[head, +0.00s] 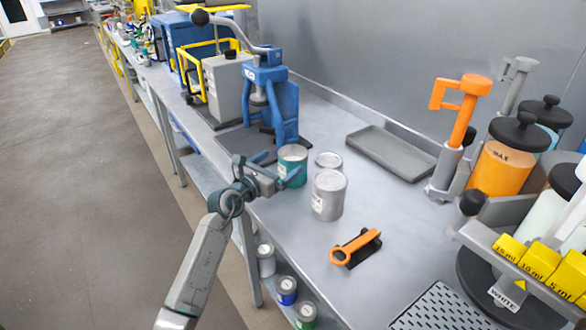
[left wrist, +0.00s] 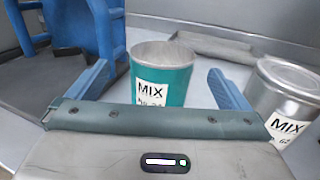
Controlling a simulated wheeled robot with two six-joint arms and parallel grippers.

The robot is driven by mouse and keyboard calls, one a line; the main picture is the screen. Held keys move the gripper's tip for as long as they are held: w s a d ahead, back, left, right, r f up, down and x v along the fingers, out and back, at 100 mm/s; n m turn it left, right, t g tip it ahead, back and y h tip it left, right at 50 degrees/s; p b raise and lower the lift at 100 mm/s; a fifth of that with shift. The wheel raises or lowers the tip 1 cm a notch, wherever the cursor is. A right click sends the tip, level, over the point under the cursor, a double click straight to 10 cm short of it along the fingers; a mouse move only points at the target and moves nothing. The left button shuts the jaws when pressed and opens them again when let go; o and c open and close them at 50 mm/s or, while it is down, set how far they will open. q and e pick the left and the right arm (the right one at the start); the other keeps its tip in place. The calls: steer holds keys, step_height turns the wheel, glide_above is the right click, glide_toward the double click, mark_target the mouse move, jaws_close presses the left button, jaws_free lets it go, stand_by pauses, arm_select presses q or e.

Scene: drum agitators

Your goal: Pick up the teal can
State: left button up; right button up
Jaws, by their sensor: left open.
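The teal can (head: 292,166) stands upright and open-topped on the grey bench, near its front edge. In the left wrist view the teal can (left wrist: 162,82) shows a white MIX label and stands between the two blue fingers, with visible space on both sides. My left gripper (head: 277,170) is open and level with the can in the head view; it also shows in the left wrist view (left wrist: 160,90). The can's lower part is hidden behind the gripper body in the wrist view. My right gripper is not in view.
A silver MIX can (head: 328,195) stands close to the right of the teal can, with a lid-like disc (head: 328,160) behind. A blue press (head: 270,100) stands behind left. A grey tray (head: 390,153) and an orange-handled tool (head: 355,247) lie on the bench.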

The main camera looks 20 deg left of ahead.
mark_target(301, 147)
arm_select(q)
steer(key=p+x, duration=0.1)
steer(key=x, duration=0.5)
steer(key=shift+w+d, duration=0.3)
steer(key=shift+w, duration=0.05)
steer(key=shift+s, duration=0.1)
steer(key=c, duration=1.4)
steer(key=shift+c, duration=1.4)
steer(key=shift+r, duration=0.15)
